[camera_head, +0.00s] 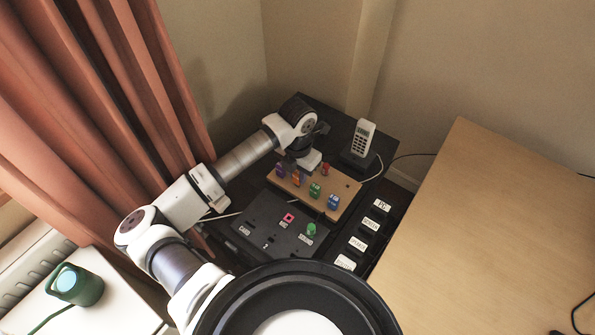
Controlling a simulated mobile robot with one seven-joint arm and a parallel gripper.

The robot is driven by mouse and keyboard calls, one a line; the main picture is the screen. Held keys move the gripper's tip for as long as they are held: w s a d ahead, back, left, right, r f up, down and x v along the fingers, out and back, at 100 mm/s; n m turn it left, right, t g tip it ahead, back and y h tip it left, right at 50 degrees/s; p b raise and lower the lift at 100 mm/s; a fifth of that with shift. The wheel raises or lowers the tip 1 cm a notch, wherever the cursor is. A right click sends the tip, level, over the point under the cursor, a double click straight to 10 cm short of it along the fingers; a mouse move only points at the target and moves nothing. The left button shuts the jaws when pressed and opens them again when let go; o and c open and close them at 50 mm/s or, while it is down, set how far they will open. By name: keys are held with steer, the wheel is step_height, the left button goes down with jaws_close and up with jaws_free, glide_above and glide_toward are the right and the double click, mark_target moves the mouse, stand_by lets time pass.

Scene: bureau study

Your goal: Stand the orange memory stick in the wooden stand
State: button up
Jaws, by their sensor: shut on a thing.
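The wooden stand (345,188) is a light wood block on the dark cabinet top, with several coloured sticks on it. The orange memory stick (297,180) shows as a small orange patch at the stand's left part, between a purple stick (281,170) and a green stick (315,190). My gripper (299,172) is just above the stand's left part, pointing down, and is shut on the orange stick. The fingers and the stick's lower end are too small or hidden, so I cannot tell whether the stick is seated in a slot.
A blue stick (333,202) and a red stick (326,168) are also on the stand. A black panel (270,232) with a pink-framed port and a green piece (311,229) lies in front. A cordless phone (362,138) stands behind right. A wooden desk (480,230) is at right.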

mark_target(297, 172)
steer(key=shift+f+b, duration=0.85)
stand_by(0.6)
steer(key=o, duration=1)
steer(key=shift+r, duration=0.15)
step_height(297, 172, up, 14)
steer(key=b, duration=0.2)
steer(key=shift+b, duration=0.3)
